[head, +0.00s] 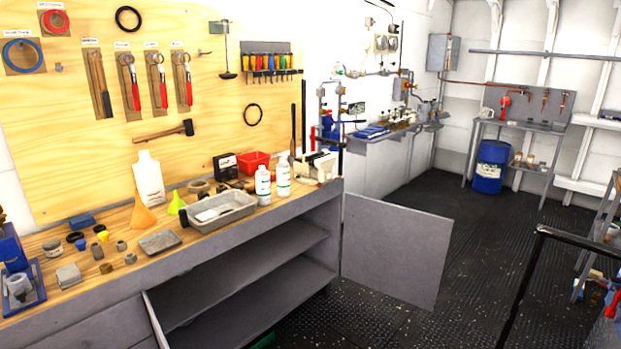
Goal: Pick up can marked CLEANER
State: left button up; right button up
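I cannot make out a can marked CLEANER; the labels in view are too small to read. Two white bottles with green on their labels, a left one (263,187) and a right one (283,178), stand upright side by side on the wooden workbench (110,282). A larger white jug (150,181) stands behind an orange funnel (141,213). A blue drum (490,170) with a white label stands on the floor at the back right. Neither of my grippers is in view.
A grey metal tray (222,212) and small parts crowd the bench. Below, an open cabinet shelf (265,275) looks empty, and its grey door (395,248) swings out over the floor. A dark bar (575,240) crosses the lower right. Dark floor (480,230) is clear beyond the door.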

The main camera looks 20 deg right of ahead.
aim_at(282, 168)
jog(key=i+l, duration=0.15)
jog(key=l, duration=0.2)
jog(key=i+l, duration=0.1)
jog(key=l, duration=0.25)
jog(key=i+l, duration=0.15)
jog(key=l, duration=0.2)
jog(key=i+l, duration=0.15)
jog(key=l, duration=0.2)
jog(key=i+l+z, duration=0.1)
jog(key=l, duration=0.25)
jog(key=i, duration=1.1)
jog(key=l+z, duration=0.05)
jog(key=l, duration=0.05)
